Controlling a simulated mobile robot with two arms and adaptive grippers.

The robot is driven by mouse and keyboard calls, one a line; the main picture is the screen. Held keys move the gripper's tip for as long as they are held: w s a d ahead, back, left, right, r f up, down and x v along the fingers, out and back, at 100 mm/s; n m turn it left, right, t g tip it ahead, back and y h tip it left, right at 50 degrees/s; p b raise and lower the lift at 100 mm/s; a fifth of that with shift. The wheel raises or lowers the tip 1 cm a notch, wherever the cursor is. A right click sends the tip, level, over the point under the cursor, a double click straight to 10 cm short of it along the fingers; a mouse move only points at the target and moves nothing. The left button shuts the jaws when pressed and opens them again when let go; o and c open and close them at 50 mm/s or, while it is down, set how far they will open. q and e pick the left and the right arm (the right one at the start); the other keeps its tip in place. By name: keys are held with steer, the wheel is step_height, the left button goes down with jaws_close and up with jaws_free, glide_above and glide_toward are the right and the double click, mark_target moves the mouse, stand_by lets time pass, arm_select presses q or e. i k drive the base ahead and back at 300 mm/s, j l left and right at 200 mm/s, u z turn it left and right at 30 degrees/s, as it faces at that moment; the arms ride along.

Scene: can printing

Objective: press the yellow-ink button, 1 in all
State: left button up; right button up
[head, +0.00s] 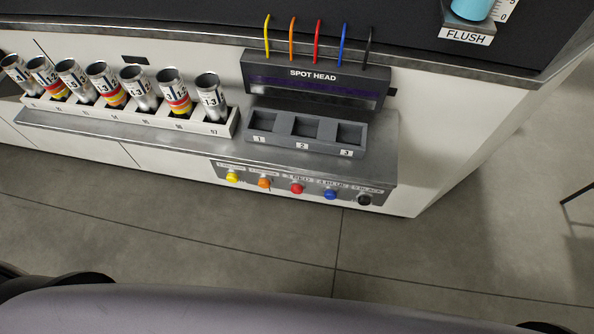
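The yellow-ink button (233,177) is a round yellow knob at the left end of a row on the dark front panel (222,169) below the spot head. To its right in the row are the orange button (264,182), red button (297,188), blue button (330,194) and black button (364,199). Small labels sit above them, mostly too small to read. Neither of my grippers is in the head view, and nothing covers the yellow button.
The spot head (315,76) stands above a holder (270,136) with three empty slots. A rack (222,130) of tilted cans, some banded red and yellow, is at left. A FLUSH container (476,10) is top right. Open floor (200,235) lies in front.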

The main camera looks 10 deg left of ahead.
mark_target(233, 178)
steer(key=i+u, duration=0.1)
steer(key=u, duration=0.75)
steer(key=j, duration=0.1)
